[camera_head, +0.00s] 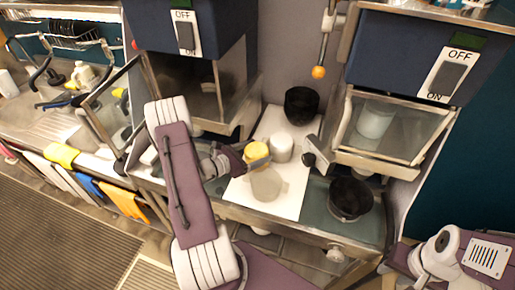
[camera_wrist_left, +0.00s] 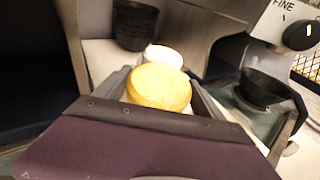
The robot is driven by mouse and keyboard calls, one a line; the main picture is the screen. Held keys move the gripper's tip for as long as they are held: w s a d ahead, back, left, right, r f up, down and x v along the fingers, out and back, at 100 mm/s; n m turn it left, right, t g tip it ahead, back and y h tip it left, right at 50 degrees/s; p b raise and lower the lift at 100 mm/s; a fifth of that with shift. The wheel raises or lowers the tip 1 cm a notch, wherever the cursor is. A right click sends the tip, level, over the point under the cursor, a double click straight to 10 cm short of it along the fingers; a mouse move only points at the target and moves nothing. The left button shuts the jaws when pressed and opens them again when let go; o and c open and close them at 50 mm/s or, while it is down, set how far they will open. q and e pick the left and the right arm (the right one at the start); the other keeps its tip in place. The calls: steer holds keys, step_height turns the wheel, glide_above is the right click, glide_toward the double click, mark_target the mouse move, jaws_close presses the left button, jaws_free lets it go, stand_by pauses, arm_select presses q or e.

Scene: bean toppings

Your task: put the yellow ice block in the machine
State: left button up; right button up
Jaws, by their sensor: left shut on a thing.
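The yellow ice block (camera_head: 257,151) is a short round cylinder. My left gripper (camera_head: 243,160) is shut on it, and in the left wrist view the block (camera_wrist_left: 160,87) sits between the two fingers. It is above the white mat, in front of the left machine (camera_head: 220,50). That machine's glass door (camera_head: 112,112) stands open to the left, its switch reads OFF and its chamber (camera_head: 200,92) looks empty. The right machine (camera_head: 405,50) has its clear door in front, with a pale cylinder (camera_head: 375,120) behind it. Only folded links of my right arm show at lower right; its gripper is not visible.
On the white mat (camera_head: 285,205) stand a white cylinder (camera_head: 280,149) close to the block and a translucent pale cup (camera_head: 265,184). A black cup (camera_head: 300,104) stands behind. Another black cup (camera_head: 350,198) is to the right. A dark knob (camera_wrist_left: 302,34) juts out nearby.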

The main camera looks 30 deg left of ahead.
arm_select(q)
steer(key=shift+w+d+r+g+p, duration=0.2)
steer(key=shift+w+r+g+p, duration=0.25)
steer(key=shift+r+g, duration=0.1)
steer(key=shift+s+f, duration=0.2)
steer(key=shift+f, duration=0.95)
steer(key=shift+a, duration=0.1)
arm_select(e)
step_height(320, 180, up, 2)
steer(key=shift+s+r, duration=0.1)
arm_select(q)
steer(key=shift+f+b, duration=0.15)
steer(key=shift+b, duration=0.2)
steer(key=shift+f, duration=0.15)
steer(key=o, duration=2)
arm_select(e)
steer(key=shift+d, duration=0.1)
arm_select(q)
steer(key=shift+r, duration=0.2)
